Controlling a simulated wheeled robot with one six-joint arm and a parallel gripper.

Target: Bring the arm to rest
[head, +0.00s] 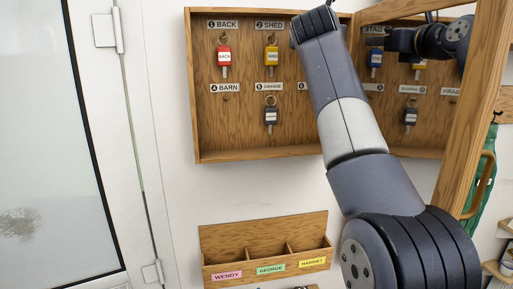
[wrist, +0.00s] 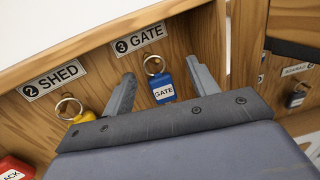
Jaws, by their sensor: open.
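My gripper (wrist: 162,72) shows in the wrist view with its two fingers spread apart. The blue GATE key (wrist: 164,92) hangs by its ring under the 3 GATE label, seen between the fingers. Its lower part is hidden by the gripper body, and I cannot tell whether a finger touches it. In the head view my arm (head: 350,125) reaches up in front of the key cabinet (head: 245,155). The gripper itself is hidden there; a dark wrist and gripper appear only as a reflection in the mirrored door at right.
The mirrored door's wooden frame (head: 482,120) stands open close to my arm. A name-labelled wooden rack (head: 262,235) is below. Bare wall lies left of the cabinet.

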